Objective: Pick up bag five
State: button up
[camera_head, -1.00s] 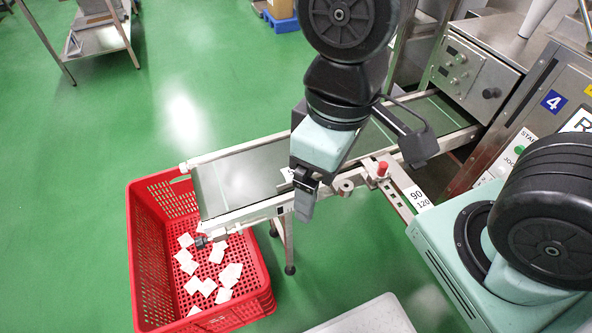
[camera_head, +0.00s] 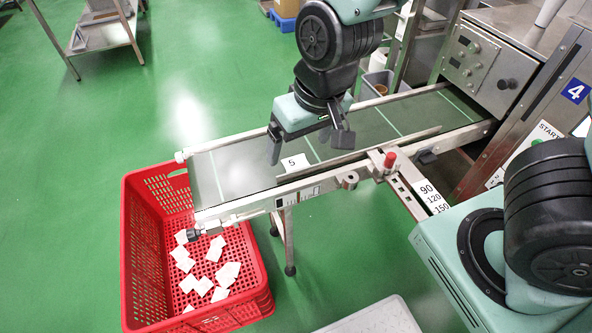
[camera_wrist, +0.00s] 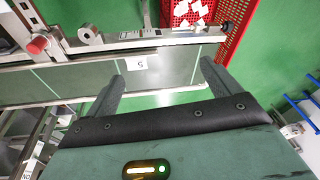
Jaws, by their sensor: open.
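Bag five (camera_head: 295,162) is a small white bag marked 5. It lies flat on the grey conveyor belt (camera_head: 240,172), near the belt's front rail. It also shows in the wrist view (camera_wrist: 136,63), ahead of my gripper and left of the middle of the jaws. My gripper (camera_head: 300,152) is above the belt, over and slightly behind the bag. In the wrist view its two fingers (camera_wrist: 160,78) are wide apart with nothing between them. I cannot tell the exact height of the fingers above the belt.
A red crate (camera_head: 141,240) with several white bags stands under the belt's left end. A red knob (camera_head: 390,158) rises from the front rail right of the bag. A machine (camera_head: 480,65) stands at the belt's right end. The belt left of the bag is clear.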

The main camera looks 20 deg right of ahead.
jog(key=w+d+f+m+t+h+b, duration=0.1)
jog(key=w+d+f+m+t+b, duration=0.1)
jog(key=w+d+f, duration=0.4)
jog(key=b, duration=0.6)
send_near(296, 162)
jog(key=shift+w+a+f, duration=0.1)
jog(key=shift+a+f, duration=0.05)
jog(key=shift+f, duration=0.4)
jog(key=shift+w+a+f, duration=0.1)
jog(key=shift+w+f, duration=0.05)
jog(key=shift+f, duration=0.35)
jog(key=shift+b+x, duration=0.95)
jog(key=shift+x, duration=1.95)
jog(key=shift+d, duration=0.2)
jog(key=c, duration=1.1)
jog(key=shift+c, duration=0.6)
jog(key=shift+r, duration=0.1)
